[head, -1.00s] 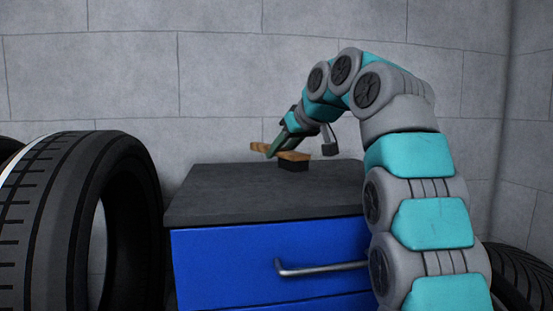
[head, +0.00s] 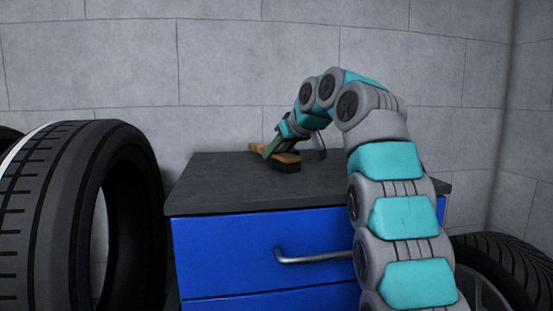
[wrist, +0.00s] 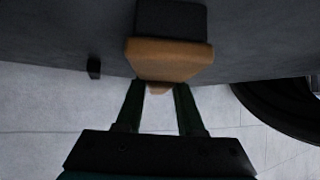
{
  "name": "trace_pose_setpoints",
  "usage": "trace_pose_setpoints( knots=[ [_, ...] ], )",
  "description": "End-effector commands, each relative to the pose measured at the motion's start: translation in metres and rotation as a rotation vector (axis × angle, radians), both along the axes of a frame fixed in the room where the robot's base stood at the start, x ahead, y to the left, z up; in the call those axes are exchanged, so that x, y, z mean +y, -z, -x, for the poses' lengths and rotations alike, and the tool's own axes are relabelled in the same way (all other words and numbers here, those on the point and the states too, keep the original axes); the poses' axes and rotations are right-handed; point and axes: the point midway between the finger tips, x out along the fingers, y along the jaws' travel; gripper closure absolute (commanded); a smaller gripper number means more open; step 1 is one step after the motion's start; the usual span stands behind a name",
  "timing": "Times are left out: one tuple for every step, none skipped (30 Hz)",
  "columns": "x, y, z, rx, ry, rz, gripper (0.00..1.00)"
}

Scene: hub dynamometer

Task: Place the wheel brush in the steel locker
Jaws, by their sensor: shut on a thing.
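The wheel brush has a tan wooden body with a dark bristle block. In the head view the brush (head: 288,160) is over the back part of the blue cabinet's dark top. I cannot tell whether its bristles touch that top. My gripper (head: 270,151) is shut on its handle. In the wrist view the fingers (wrist: 159,92) are on either side of the narrow handle, and the brush (wrist: 170,60) extends beyond them with its dark block farthest away. I cannot make out a steel locker in either view.
The blue drawer cabinet (head: 235,252) has a dark grey top with a clear front and left part. A metal handle (head: 315,257) sticks out from its upper drawer. A large tyre (head: 60,215) stands at left, another tyre (head: 505,265) at right. A grey block wall is behind.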

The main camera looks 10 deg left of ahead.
Motion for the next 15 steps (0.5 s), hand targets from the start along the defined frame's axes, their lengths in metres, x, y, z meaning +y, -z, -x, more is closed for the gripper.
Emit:
trace_pose_setpoints(
  knots=[
    [-0.0002,0.0004,0.0004,-0.001,0.000,-0.001,1.00],
    [-0.0002,-0.0002,0.0004,-0.001,-0.001,0.000,1.00],
    [-0.0002,-0.0007,0.0002,-0.001,-0.001,0.000,1.00],
    [-0.0002,-0.0009,0.0003,-0.001,0.000,-0.001,1.00],
    [-0.0002,-0.0010,0.0003,-0.001,0.001,0.000,1.00],
    [-0.0002,-0.0010,0.0003,-0.001,0.001,0.000,1.00],
    [-0.0002,-0.0008,0.0003,-0.001,0.000,-0.001,1.00],
    [-0.0003,-0.0004,0.0004,-0.002,0.001,-0.001,1.00],
    [-0.0002,0.0011,0.0004,-0.002,0.001,-0.001,1.00],
    [-0.0003,0.0006,0.0004,-0.001,0.001,0.000,0.61],
    [-0.0003,0.0003,0.0004,-0.001,0.001,0.000,0.57],
    [-0.0003,0.0002,0.0003,-0.001,0.001,0.000,0.53],
    [-0.0003,0.0003,0.0004,-0.001,0.001,0.000,0.49],
    [-0.0002,0.0003,0.0003,-0.001,0.001,0.000,0.46],
    [-0.0003,0.0003,0.0002,-0.001,0.001,0.000,0.42]
  ],
)
